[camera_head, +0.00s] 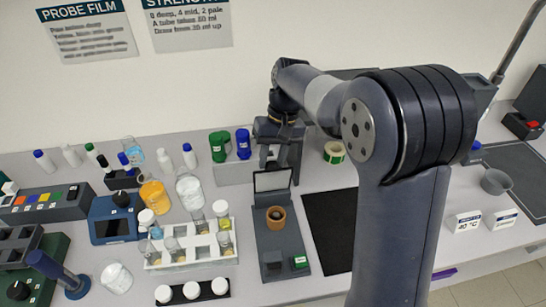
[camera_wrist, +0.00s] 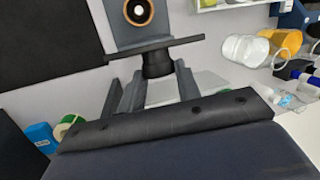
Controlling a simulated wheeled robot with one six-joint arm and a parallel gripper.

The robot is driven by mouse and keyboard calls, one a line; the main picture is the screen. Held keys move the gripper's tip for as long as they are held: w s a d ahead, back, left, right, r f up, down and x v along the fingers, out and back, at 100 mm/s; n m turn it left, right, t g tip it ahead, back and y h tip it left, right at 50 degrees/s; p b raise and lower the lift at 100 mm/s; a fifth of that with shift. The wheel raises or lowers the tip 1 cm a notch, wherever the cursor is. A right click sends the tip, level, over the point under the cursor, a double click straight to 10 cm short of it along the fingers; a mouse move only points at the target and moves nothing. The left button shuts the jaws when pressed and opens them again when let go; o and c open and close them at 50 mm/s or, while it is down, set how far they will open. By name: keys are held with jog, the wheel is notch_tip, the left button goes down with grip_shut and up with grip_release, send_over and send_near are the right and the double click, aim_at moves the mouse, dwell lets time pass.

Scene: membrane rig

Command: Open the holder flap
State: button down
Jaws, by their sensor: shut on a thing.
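The holder (camera_head: 281,243) is a dark grey base plate in the middle of the bench in the head view. A tan ring (camera_head: 276,217) sits on it, and the ring also shows at the top of the wrist view (camera_wrist: 138,12). The flap (camera_head: 272,182) stands upright at the holder's far end. In the wrist view the flap (camera_wrist: 180,43) is nearly edge-on, with a dark round knob (camera_wrist: 157,62) on the side facing me. My gripper (camera_wrist: 158,78) is shut on this knob, behind the flap. The fingertips are partly hidden in the head view.
A white rack (camera_head: 190,250) with several vials stands left of the holder. A black mat (camera_head: 330,225) lies to its right. Green and blue bottles (camera_head: 243,143) stand behind on the left, and a green tape roll (camera_head: 334,152) is right of my gripper.

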jog(key=c, duration=1)
grip_release()
jog(key=shift+w+f, duration=0.1)
jog(key=shift+w, duration=0.05)
jog(key=shift+c, duration=0.2)
jog(key=v, duration=1.1)
jog(key=shift+f, duration=0.1)
